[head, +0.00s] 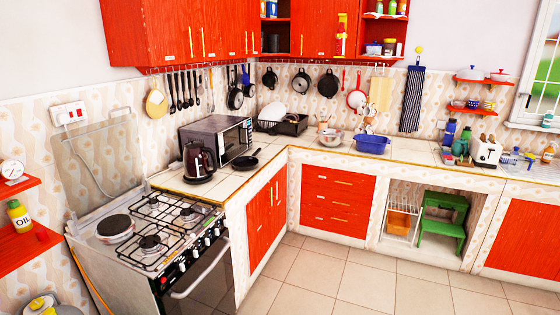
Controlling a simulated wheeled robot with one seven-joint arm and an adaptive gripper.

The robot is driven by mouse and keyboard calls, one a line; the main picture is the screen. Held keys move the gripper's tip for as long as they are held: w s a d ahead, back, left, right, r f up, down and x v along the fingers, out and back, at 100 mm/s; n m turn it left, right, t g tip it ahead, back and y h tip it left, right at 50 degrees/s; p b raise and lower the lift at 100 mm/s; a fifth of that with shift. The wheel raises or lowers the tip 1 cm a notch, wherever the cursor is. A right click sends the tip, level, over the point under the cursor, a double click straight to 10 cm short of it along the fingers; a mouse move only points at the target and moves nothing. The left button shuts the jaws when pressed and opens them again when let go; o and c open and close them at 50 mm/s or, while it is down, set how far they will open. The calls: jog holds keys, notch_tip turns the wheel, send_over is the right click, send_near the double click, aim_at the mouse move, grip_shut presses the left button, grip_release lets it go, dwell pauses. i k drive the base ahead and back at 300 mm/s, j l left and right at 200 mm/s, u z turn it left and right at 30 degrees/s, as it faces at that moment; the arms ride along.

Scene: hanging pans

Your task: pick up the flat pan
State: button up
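A small flat black pan (243,162) lies on the white tiled counter, in front of the microwave, with its handle pointing up and to the right. Several dark pans hang from a rail on the back wall: a small one (270,78), one with a lighter centre (301,82) and a broad dark one (328,84). A red-rimmed pan (356,98) hangs to their right. More dark pans (235,98) hang by the corner. I cannot tell which pan the task means. My gripper is not in view.
A dark kettle (198,162) and the microwave (216,138) stand left of the counter pan. The gas stove (160,232) is front left. A blue basin (372,144) stands on the back counter. Red cabinets (180,30) hang above. The tiled floor (330,275) is clear.

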aim_at(243, 163)
jog(key=i+l, duration=0.15)
jog(key=i, duration=0.7)
jog(key=i+l+z, duration=0.1)
jog(key=i, duration=0.7)
jog(key=i+j+u, duration=0.15)
jog(key=i+u, duration=0.65)
jog(key=i+l+u, duration=0.15)
jog(key=i+u, duration=0.25)
jog(key=i, duration=0.15)
jog(key=i+l+u, duration=0.4)
jog(key=i+l, duration=0.1)
jog(key=i, duration=0.4)
jog(key=u, duration=0.05)
